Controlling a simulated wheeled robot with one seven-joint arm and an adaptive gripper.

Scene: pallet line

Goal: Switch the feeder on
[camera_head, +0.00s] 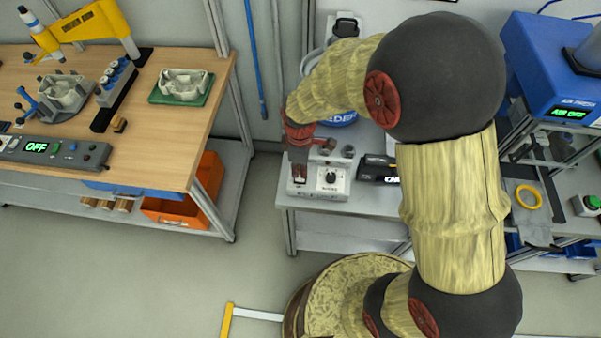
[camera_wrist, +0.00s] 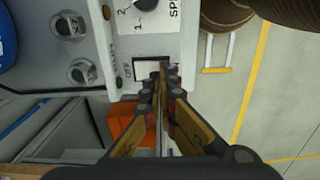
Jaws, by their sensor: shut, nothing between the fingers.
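The feeder (camera_head: 331,192) is a light grey unit with a dark dial on its front panel, standing on the middle bench. Part of its blue bowl (camera_head: 341,119) shows behind my arm. In the wrist view its panel (camera_wrist: 112,45) carries a speed dial (camera_wrist: 145,4) and a pale rocker switch (camera_wrist: 144,68) in a dark frame, with OFF lettering beside it. My gripper (camera_head: 299,172) is shut and empty, with its tips at the switch. In the wrist view the fingertips (camera_wrist: 160,74) cover part of the switch; I cannot tell whether they touch it.
A black device (camera_head: 377,168) sits right of the feeder. The left wooden bench (camera_head: 190,125) holds fixtures and a box reading OFF (camera_head: 50,148). An orange bin (camera_head: 180,205) is beneath. A blue press (camera_head: 550,70) stands right. Grey floor (camera_head: 130,270) is open at front left.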

